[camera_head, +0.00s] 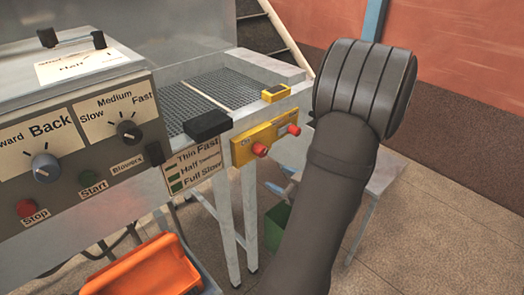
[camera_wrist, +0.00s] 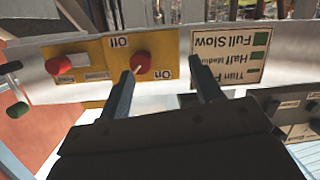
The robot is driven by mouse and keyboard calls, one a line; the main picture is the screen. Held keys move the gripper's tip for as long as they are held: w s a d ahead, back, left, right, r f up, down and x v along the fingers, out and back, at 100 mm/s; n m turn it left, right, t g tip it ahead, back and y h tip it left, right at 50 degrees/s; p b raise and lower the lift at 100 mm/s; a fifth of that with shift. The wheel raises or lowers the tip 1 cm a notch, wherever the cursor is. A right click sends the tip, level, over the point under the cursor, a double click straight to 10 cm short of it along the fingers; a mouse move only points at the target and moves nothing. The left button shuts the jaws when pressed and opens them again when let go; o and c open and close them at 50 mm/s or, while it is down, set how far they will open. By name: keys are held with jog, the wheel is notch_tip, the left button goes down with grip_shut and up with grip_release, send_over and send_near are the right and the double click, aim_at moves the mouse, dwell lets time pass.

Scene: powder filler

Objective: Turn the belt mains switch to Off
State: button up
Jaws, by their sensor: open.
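The yellow switch panel (camera_head: 275,137) is on the front of the belt frame and carries two red knobs. The knob with On and Off labels (camera_wrist: 141,62) shows upside down in the wrist view; it is the left knob (camera_head: 260,150) in the head view. Its setting is too small to tell surely. The other red knob (camera_wrist: 58,65) sits apart, left in the wrist view. My gripper (camera_wrist: 161,68) is open and empty. In the wrist view its fingertips flank the labelled knob, the left finger nearer; contact cannot be told. The head view hides the fingers behind my wrist.
A speed label plate (camera_wrist: 230,55) sits beside the yellow panel. The grey control box (camera_head: 75,150) with dials and buttons is at left. An orange bin (camera_head: 150,270) stands below, and a green bin (camera_head: 275,225) under the belt. Open floor lies at right.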

aim_at(264, 153)
jog(key=d+r+t+y, duration=0.1)
jog(key=d+t+y, duration=0.1)
jog(key=d, duration=0.4)
jog(key=x, duration=1.6)
jog(key=shift+w+a, duration=0.2)
jog(key=shift+a, duration=0.15)
jog(key=c, duration=1)
